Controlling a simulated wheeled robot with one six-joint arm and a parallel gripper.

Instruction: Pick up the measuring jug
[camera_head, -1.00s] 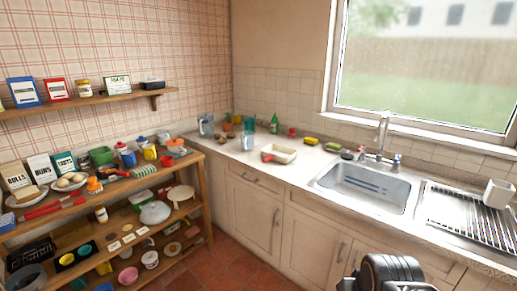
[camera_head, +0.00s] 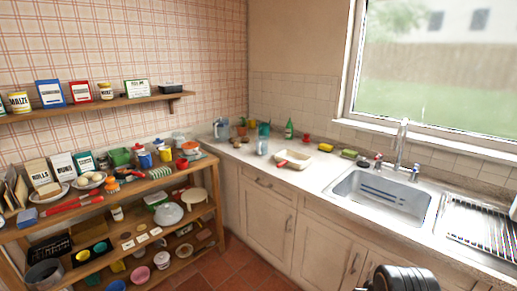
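A pale, see-through jug-like vessel (camera_head: 221,129) stands at the back corner of the counter; it may be the measuring jug, but it is too small to be sure. A clear bluish vessel (camera_head: 262,141) stands to its right and nearer, and I cannot tell whether that is a jug or a glass. A dark ribbed part of my own arm shows at the bottom right of the view. My gripper's fingers are not visible, and both vessels are well apart from my arm.
The counter (camera_head: 322,167) holds a shallow cream dish (camera_head: 293,160), a green bottle (camera_head: 289,129) and a sink (camera_head: 382,196). A crowded wooden shelf unit (camera_head: 196,166) stands at left, below a wall shelf (camera_head: 150,99). Red tiled floor (camera_head: 233,268) shows between shelf unit and cabinets.

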